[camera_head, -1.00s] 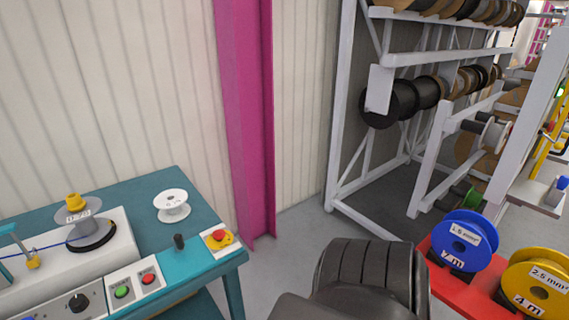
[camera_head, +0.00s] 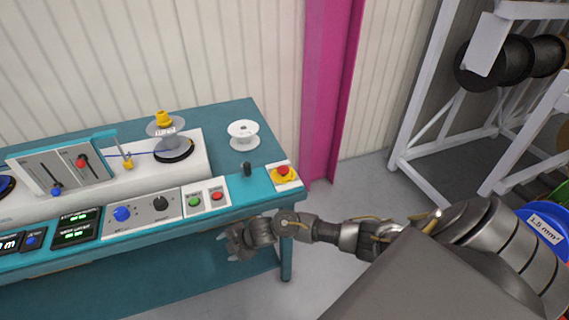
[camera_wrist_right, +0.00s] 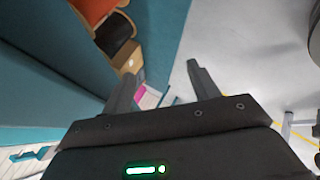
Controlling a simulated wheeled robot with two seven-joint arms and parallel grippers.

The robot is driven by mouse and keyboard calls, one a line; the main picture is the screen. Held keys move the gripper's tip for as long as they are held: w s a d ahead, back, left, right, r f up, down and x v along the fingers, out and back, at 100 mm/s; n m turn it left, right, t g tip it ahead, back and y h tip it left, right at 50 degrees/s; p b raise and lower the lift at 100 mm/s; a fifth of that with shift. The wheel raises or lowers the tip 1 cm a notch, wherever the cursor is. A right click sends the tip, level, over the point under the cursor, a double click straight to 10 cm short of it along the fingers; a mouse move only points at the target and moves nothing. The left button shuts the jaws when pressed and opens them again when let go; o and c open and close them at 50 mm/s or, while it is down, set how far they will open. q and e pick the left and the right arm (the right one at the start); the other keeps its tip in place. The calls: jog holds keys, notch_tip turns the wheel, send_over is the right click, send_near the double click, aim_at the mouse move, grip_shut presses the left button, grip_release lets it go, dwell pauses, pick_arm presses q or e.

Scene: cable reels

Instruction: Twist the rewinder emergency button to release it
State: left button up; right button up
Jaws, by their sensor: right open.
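The rewinder emergency button (camera_head: 283,170) is a red mushroom knob on a yellow base. It sits on a white plate at the right front corner of the teal bench (camera_head: 222,112). My right gripper (camera_head: 229,250) is open and empty in front of the bench's front edge, lower than the button and to its left. Its two dark fingers show apart in the right wrist view (camera_wrist_right: 161,76), with nothing between them. The button is not visible in that view. My left gripper is not in view.
Green (camera_head: 194,202) and red (camera_head: 217,196) push buttons and a black lever (camera_head: 247,169) are left of the emergency button. A white empty reel (camera_head: 243,134) stands behind. A magenta column (camera_head: 330,90) rises behind the bench.

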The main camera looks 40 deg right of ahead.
jog(key=d+r+n, duration=0.1)
jog(key=r+n, duration=0.2)
jog(key=r, duration=0.2)
jog(key=w+d+r+n, duration=0.1)
jog(key=r+n, duration=0.3)
jog(key=r, duration=0.1)
jog(key=w+d+r+n, duration=0.1)
jog(key=d+r+n, duration=0.1)
jog(key=r, duration=0.4)
jog(key=shift+w+n+h, duration=0.15)
jog(key=shift+n+h, duration=0.15)
jog(key=shift+n, duration=0.5)
jog(key=n+g+h, duration=0.2)
jog(key=n+h, duration=0.3)
send_near(284, 168)
jog(key=b+x, duration=0.7)
jog(key=b, duration=0.1)
jog(key=shift+w+d+f+b, duration=0.1)
jog(key=shift+w+f+b, duration=0.2)
jog(key=shift+f+b, duration=0.35)
jog(key=shift+r, duration=0.1)
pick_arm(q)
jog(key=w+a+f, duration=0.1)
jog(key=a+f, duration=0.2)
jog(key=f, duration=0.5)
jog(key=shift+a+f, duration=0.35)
